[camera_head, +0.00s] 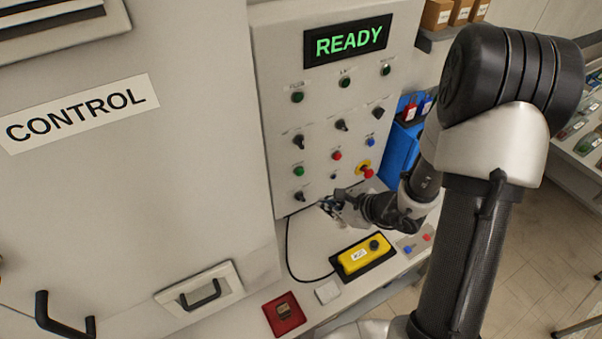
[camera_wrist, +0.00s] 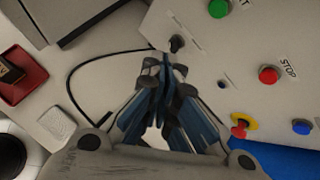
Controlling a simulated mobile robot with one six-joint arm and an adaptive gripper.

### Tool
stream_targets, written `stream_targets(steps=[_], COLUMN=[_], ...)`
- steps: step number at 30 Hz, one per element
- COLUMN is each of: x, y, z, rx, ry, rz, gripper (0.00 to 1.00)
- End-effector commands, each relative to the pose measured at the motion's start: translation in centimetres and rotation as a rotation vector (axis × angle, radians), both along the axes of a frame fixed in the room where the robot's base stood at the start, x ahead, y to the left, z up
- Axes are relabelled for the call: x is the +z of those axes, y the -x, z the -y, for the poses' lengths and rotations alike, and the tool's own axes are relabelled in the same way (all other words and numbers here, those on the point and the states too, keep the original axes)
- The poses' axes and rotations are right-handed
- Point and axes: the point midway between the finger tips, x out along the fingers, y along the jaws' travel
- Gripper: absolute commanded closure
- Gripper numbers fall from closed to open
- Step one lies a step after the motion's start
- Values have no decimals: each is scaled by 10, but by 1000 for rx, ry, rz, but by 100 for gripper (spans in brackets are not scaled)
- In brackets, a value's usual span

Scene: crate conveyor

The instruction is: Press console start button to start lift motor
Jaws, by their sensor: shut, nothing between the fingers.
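The console panel (camera_head: 320,110) stands upright and its display (camera_head: 348,40) reads READY in green. A green button (camera_head: 298,171) sits at the panel's lower left. In the wrist view the green button (camera_wrist: 218,8) is at the top edge, its label cut off to a final "T". The red button (camera_wrist: 268,75) labelled STOP is beside it; it also shows in the head view (camera_head: 337,155). My gripper (camera_head: 333,204) is shut and empty near the panel's lower edge. In the wrist view its fingertips (camera_wrist: 164,63) are close together below a black knob (camera_wrist: 177,43), apart from the green button.
A red emergency stop on yellow (camera_head: 366,172) and a blue button (camera_head: 371,142) are right of the green button. A yellow control box (camera_head: 360,256) with a black cable lies on the bench below. A grey CONTROL cabinet (camera_head: 130,190) stands left.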

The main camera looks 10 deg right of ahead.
Motion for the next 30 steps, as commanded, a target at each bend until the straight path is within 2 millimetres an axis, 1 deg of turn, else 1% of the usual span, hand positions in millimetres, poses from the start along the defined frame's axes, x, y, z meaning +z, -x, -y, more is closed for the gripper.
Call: stream_targets(steps=[5,8,15,21,25,30], x=[1,2,2,0,0,0], y=[-9,-21,-54,-74,-81,-84], z=[-3,-7,-19,-25,-27,-27], rx=[1,5,5,3,1,1], ry=[0,1,1,0,0,0], rz=[0,0,0,2,0,0], gripper=[100,100,100,100,100,100])
